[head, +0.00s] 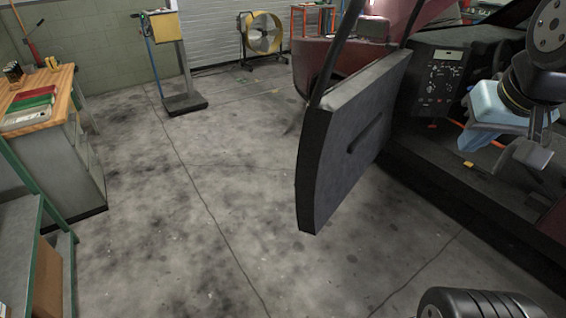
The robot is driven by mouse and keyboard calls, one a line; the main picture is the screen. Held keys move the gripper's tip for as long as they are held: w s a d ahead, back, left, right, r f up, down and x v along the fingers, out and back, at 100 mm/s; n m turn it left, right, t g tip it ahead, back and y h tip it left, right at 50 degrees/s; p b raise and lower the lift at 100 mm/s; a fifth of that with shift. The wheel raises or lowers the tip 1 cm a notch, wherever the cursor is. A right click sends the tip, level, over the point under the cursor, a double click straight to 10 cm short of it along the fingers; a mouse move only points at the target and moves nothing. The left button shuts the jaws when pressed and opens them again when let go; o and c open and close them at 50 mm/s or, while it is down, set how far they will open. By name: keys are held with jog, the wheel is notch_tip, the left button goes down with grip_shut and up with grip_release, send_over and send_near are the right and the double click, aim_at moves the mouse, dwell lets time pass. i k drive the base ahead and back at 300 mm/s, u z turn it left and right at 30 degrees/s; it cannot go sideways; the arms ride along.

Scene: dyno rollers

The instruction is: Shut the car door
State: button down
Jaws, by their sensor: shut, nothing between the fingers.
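The car door (345,140) stands open, swung out from the dark red car (410,12). Its dark grey inner panel with a pull handle faces right, and its window frame rises above it. The door's free edge points toward me, over bare floor. My gripper (530,152) is at the right, in front of the car's open doorway, to the right of the door and apart from it in the picture. It is shut and empty. Part of the gripper and arm is cut off by the right edge.
The dark car interior with a control panel (439,80) lies behind my gripper. A wooden-topped workbench (60,98) and a green-framed shelf (36,215) stand at the left. A yellow fan (263,33) and a yellow pedestal (168,27) stand at the back. The concrete floor left of the door is clear.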

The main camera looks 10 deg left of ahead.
aim_at(345, 126)
jog(key=u, duration=1.15)
jog(key=i, duration=0.95)
jog(key=z, duration=0.05)
jog(key=k, duration=0.85)
jog(key=u, duration=0.2)
jog(key=i, duration=0.8)
